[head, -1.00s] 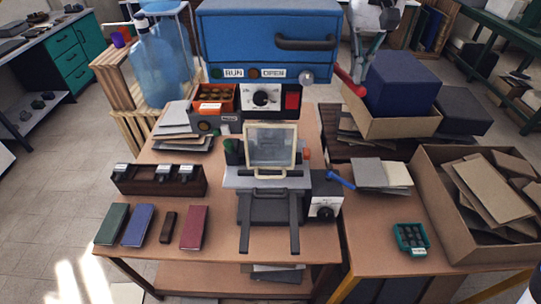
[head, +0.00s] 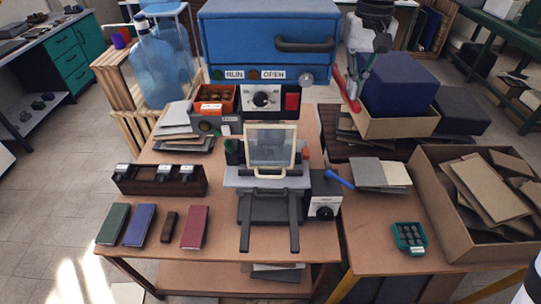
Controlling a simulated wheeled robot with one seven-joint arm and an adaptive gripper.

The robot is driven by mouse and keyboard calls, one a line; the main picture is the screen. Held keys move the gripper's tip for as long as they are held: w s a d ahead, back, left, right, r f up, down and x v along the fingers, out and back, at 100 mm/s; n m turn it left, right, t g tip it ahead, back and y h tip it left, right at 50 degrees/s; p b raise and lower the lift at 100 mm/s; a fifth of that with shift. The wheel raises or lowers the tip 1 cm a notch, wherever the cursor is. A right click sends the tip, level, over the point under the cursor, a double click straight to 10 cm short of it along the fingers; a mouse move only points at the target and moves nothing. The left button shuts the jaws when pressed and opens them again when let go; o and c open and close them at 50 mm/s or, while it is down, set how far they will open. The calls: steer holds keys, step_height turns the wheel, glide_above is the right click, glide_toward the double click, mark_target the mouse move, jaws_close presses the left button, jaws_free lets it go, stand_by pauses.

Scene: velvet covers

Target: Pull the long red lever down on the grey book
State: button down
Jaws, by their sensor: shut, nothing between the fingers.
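The long red lever (head: 345,90) is on the right side of the big blue press (head: 265,40), slanting down to the right. My gripper (head: 362,76) is shut and empty, its grey fingers pointing down close beside the lever on its right. I cannot tell whether they touch it. A grey book or cover (head: 367,172) lies flat on the right table, away from the lever. Under the press, a clear-framed plate (head: 270,146) stands over a grey sliding carriage (head: 268,208).
A carton with a dark blue block (head: 400,82) stands just right of my gripper. A control box with a knob and a blue lever (head: 340,180) is beside the carriage. A large carton (head: 440,215) fills the right side. Green, blue and red books (head: 194,227) lie front left.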

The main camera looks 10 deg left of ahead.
steer(key=shift+f, duration=0.2)
steer(key=shift+f, duration=1.4)
steer(key=shift+f, duration=1.35)
steer(key=shift+w+f+b, duration=0.15)
steer(key=shift+w+f, duration=0.05)
steer(key=shift+f, duration=0.55)
steer(key=shift+w+f+b, duration=0.15)
steer(key=shift+f, duration=0.65)
